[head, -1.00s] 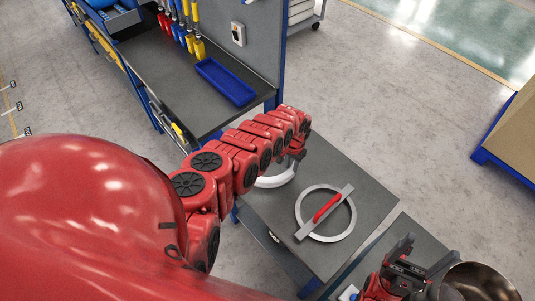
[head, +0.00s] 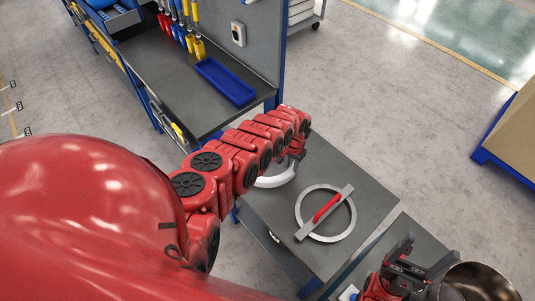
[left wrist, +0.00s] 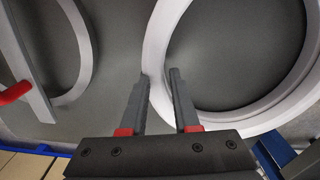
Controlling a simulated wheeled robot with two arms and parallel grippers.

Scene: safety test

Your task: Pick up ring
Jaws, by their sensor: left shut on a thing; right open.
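A plain pale grey ring (head: 277,179) lies at the left part of a grey tabletop in the head view, partly hidden by my left arm. In the left wrist view the ring (left wrist: 155,45) fills the right side. My left gripper (left wrist: 158,78) is shut on the ring's near-left wall, one finger on each side of it. My right gripper (head: 402,262) is open and empty at the lower right.
A second ring (head: 301,213) with a crossbar and red handle (head: 327,207) lies beside it on the tabletop (head: 365,195). A metal bowl (head: 485,277) is next to my right gripper. A workbench with a blue tray (head: 225,82) stands behind, left.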

